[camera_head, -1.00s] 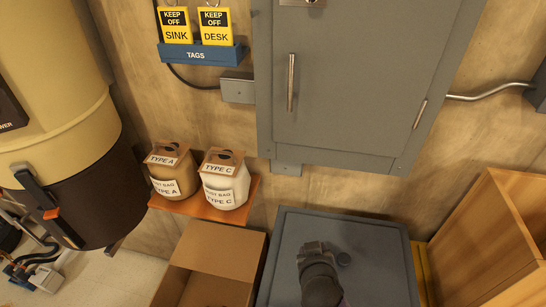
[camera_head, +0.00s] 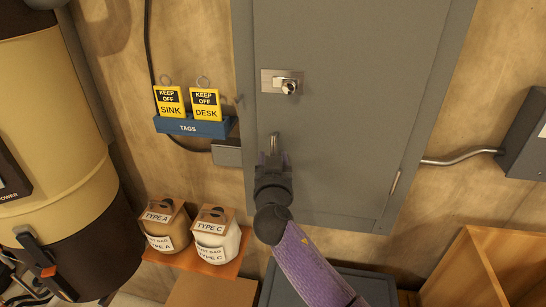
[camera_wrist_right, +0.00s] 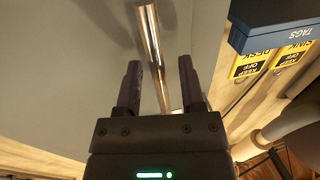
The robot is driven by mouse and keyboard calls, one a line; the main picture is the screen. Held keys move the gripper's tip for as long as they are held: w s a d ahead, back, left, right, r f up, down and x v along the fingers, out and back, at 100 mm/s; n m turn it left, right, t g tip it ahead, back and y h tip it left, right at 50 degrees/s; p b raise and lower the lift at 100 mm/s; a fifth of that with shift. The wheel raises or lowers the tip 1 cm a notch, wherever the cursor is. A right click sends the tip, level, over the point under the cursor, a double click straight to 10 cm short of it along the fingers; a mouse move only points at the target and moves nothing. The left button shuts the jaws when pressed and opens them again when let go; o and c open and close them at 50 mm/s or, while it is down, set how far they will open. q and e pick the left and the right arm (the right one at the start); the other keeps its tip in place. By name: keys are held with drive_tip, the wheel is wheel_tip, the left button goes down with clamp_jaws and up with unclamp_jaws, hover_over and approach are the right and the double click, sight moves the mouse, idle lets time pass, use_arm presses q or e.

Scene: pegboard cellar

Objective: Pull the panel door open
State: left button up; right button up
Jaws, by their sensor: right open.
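The grey panel door (camera_head: 345,120) is flush in its wall cabinet and looks closed. Its vertical metal bar handle (camera_head: 275,140) is near the door's left edge; my right gripper hides its lower part in the head view. My right gripper (camera_head: 272,160) is open at the handle. In the right wrist view the shiny handle (camera_wrist_right: 152,55) runs between the two open fingers of the gripper (camera_wrist_right: 159,78), with gaps beside it. A turn knob on a metal plate (camera_head: 288,87) is on the door above the handle. My left gripper is not in view.
A blue tag holder (camera_head: 190,126) with two yellow tags is on the wall left of the door. Below it, a shelf (camera_head: 205,265) holds two labelled containers. A big cream and brown drum (camera_head: 55,130) stands far left. A wooden crate (camera_head: 470,270) stands lower right.

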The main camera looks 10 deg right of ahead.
drive_tip(key=shift+w, duration=0.15)
drive_tip(key=shift+d, duration=0.1)
clamp_jaws()
idle(1.3)
